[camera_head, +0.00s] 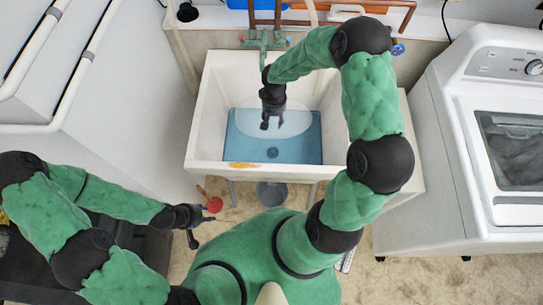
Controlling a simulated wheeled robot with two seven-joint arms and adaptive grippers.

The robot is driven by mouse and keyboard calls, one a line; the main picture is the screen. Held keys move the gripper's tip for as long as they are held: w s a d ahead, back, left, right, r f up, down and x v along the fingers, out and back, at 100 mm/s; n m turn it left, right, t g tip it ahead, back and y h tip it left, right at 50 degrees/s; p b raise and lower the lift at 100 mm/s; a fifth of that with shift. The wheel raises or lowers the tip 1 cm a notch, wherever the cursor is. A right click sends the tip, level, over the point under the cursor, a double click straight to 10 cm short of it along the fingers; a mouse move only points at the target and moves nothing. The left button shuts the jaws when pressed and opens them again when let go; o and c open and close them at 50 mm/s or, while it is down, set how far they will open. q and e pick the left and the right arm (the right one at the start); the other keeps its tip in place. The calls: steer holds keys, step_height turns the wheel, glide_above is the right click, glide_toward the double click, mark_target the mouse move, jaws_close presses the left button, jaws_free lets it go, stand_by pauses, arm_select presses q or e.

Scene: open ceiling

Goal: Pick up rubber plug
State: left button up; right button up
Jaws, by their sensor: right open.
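A small dark round piece (272,153), which looks like the rubber plug, lies on the blue floor of the white sink (198,135), near the sink's front wall. My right gripper (272,125) reaches down into the sink from above, a little behind the dark piece in the picture. Its fingers are open and appear empty, apart from the dark piece. How high they are above the sink floor cannot be told. My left gripper (203,229) is outside the sink, low at the front left, with its fingers spread and nothing between them.
Sink walls surround my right gripper. A green faucet (264,42) stands at the back. A red plunger (214,204) and a grey bucket (271,193) are on the floor by the sink. A white washing machine (450,150) stands at the right.

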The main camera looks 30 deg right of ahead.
steer(key=b, duration=1.5)
glide_above(273, 150)
step_height(273, 150, down, 16)
steer(key=f, duration=0.1)
step_height(273, 150, down, 5)
steer(key=shift+w+f+b, duration=0.1)
steer(key=shift+f+b, duration=0.05)
steer(key=shift+b, duration=0.85)
step_height(273, 150, down, 5)
steer(key=b, duration=0.3)
jaws_close()
